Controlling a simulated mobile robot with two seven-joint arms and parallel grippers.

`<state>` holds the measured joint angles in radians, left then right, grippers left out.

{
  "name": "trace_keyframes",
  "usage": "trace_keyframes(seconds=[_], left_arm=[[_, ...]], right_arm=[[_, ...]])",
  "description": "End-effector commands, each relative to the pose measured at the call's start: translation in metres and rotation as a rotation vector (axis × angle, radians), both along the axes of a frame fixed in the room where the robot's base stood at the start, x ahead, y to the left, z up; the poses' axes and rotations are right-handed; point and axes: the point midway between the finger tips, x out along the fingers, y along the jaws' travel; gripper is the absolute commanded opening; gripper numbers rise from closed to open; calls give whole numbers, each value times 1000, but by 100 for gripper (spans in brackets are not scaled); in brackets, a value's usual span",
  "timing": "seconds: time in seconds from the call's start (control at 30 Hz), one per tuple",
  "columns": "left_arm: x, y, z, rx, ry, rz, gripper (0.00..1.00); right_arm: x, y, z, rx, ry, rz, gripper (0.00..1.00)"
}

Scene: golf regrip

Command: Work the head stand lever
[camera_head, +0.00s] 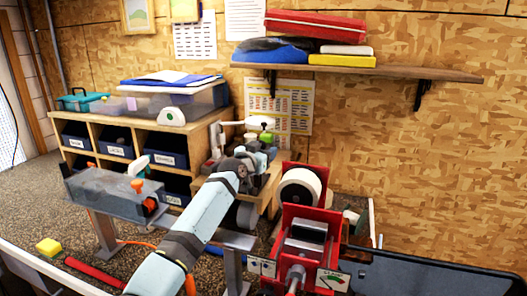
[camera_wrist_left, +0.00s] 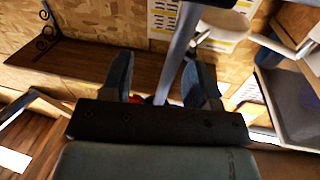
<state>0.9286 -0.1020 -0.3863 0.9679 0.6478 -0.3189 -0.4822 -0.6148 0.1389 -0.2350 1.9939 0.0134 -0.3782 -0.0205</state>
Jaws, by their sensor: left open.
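My left arm reaches up from the bottom of the head view. Its gripper (camera_head: 262,149) is by the back shelf unit, close to a pale arm-like part (camera_head: 234,122) with a white knob-like end. In the left wrist view my gripper's two dark fingers (camera_wrist_left: 160,80) are apart. A light grey bar (camera_wrist_left: 181,45) runs between them in the picture; I cannot tell whether either finger touches it. A pale round part (camera_wrist_left: 222,28) is just beyond the bar. I cannot tell for sure which part is the head stand lever. My right gripper is not in view.
A red stand (camera_head: 322,196) with a white roll (camera_head: 301,187) stands right of my left arm. A grey box-shaped unit (camera_head: 108,193) is left of it. A wooden cubby unit (camera_head: 141,129) holds blue bins. A wall shelf (camera_head: 400,72) hangs above. A yellow block (camera_head: 48,246) lies at lower left.

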Motion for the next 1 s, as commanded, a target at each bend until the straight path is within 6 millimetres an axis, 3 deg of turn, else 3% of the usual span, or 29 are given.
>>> trace_keyframes(seconds=[0.27, 0.5, 0.53, 1.0], left_arm=[[1, -1, 0, 0, 0, 0, 55], [1, 0, 0, 0, 0, 0, 2], [1, 0, 0, 0, 0, 0, 0], [-2, -9, -2, 111, -37, 0, 0]], right_arm=[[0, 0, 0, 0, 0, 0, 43], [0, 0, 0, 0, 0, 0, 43], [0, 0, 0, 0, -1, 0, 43], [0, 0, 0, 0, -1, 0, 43]])
